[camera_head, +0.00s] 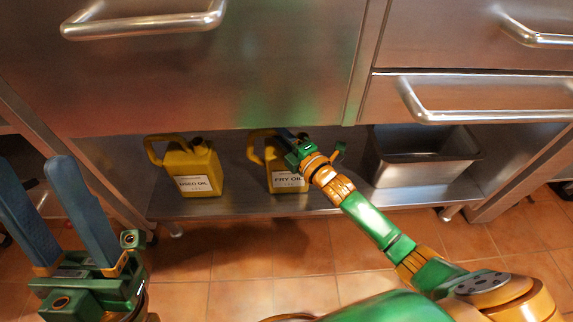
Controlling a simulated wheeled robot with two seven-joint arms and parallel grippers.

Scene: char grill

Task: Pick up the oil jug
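A yellow jug labelled FRY OIL (286,181) stands upright on the low shelf under the counter. Its handle is on its left side. My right gripper (287,136) is at the top of this jug, covering its spout area; its fingers are mostly hidden, so whether it grips is unclear. A second yellow jug labelled USED OIL (194,174) stands upright to the left on the same shelf, apart from my grippers. My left gripper (62,205) is open and empty at the lower left, with its two blue fingers spread.
The steel shelf (232,207) has a metal pan (425,150) on its right side. Steel drawer fronts with bar handles (145,24) overhang the shelf, close above the jugs. The tiled floor (235,262) in front is clear.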

